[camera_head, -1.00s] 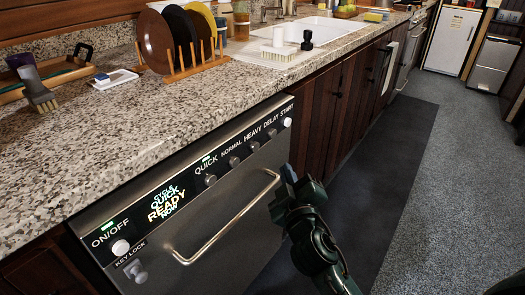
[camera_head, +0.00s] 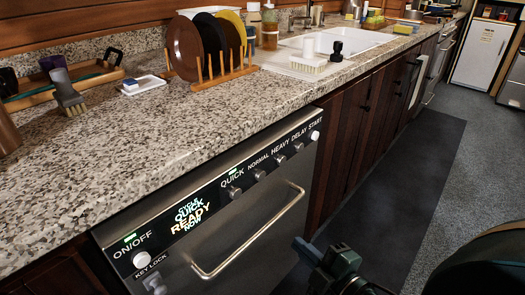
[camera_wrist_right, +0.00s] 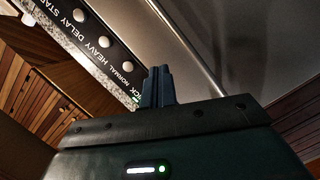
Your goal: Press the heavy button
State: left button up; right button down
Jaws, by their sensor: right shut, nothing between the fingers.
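The heavy button (camera_head: 279,159) is a small round metal knob under the label HEAVY on the dishwasher's control panel (camera_head: 215,207). It sits between the normal button (camera_head: 259,174) and the delay button (camera_head: 298,147). In the right wrist view the heavy button (camera_wrist_right: 104,40) shows at the upper left, with nothing in front of it. My right gripper (camera_head: 303,246) is low in front of the dishwasher, right of the door handle and apart from the panel. Its dark blue fingers (camera_wrist_right: 158,87) are shut and empty. My left gripper is not in view.
The door handle (camera_head: 250,238) juts out below the buttons. A granite counter (camera_head: 180,140) overhangs above, holding a plate rack (camera_head: 213,77). Floor to the right looks clear.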

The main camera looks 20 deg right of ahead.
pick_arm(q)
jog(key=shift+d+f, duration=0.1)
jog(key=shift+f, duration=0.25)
pick_arm(e)
jog(key=w+d+r+n+y, duration=0.1)
jog(key=d+n, duration=0.5)
jog(key=n, duration=0.7)
jog(key=w+d+r+n+y, duration=0.2)
jog(key=d+r+n, duration=0.4)
jog(key=n, duration=0.7)
jog(key=shift+d+r+n+y, duration=0.2)
jog(key=shift+r+n+y, duration=0.1)
jog(key=shift+y, duration=0.3)
jog(key=shift+w, duration=0.15)
send_near(285, 160)
jog(key=x, duration=0.4)
jog(key=shift+w+a, duration=0.15)
jog(key=shift+w, duration=0.2)
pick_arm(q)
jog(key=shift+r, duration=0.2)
pick_arm(e)
jog(key=shift+x, duration=1.05)
jog(key=shift+f, duration=0.15)
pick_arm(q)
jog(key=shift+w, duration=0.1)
pick_arm(e)
jog(key=shift+w, duration=0.1)
